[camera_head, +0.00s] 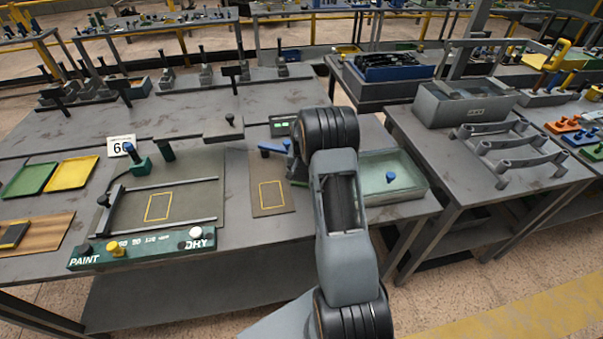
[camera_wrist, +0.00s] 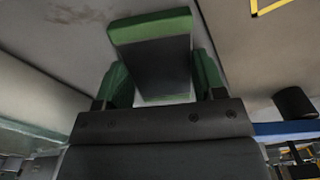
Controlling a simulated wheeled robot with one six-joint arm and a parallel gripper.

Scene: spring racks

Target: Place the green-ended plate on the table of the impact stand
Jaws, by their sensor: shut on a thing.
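The green-ended plate (camera_wrist: 152,65) is dark with a bright green end and sits between my gripper's two green fingers in the wrist view. My gripper (camera_wrist: 162,78) is shut on it, above a grey surface. In the head view my arm hides the gripper and the plate.
A larger station with rails (camera_head: 120,215) and a green PAINT/DRY strip (camera_head: 140,250) lies to the left. Green (camera_head: 28,181) and yellow trays (camera_head: 72,173) lie further left. A pale green-filled tray (camera_head: 392,195) with a blue knob stands right of my arm. Racks line the back.

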